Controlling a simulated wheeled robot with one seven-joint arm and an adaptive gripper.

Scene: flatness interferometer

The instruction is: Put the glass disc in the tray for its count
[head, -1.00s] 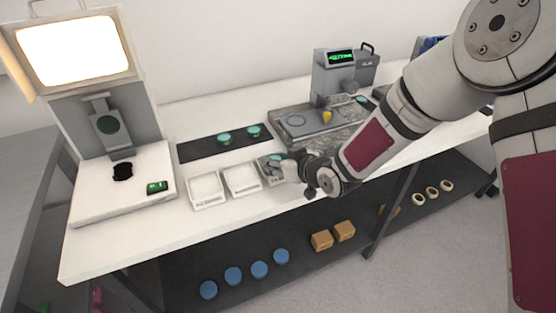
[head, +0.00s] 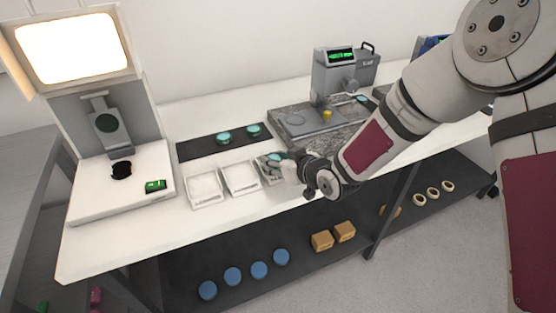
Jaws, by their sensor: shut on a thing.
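My gripper (head: 277,163) is over the rightmost of three white trays, low at the bench's front edge. It is shut on a teal glass disc (head: 274,157), which is partly hidden by the fingers. The rightmost tray (head: 268,180) is partly covered by my gripper, and I cannot tell whether the disc touches its floor. The left tray (head: 205,201) and the middle tray (head: 241,191) look empty; their front labels are too small to read.
Two more teal discs (head: 223,138) lie on a dark mat (head: 195,149) behind the trays. A lamp-lit instrument (head: 80,205) stands at left. The lower shelf (head: 300,265) holds blue pucks and boxes.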

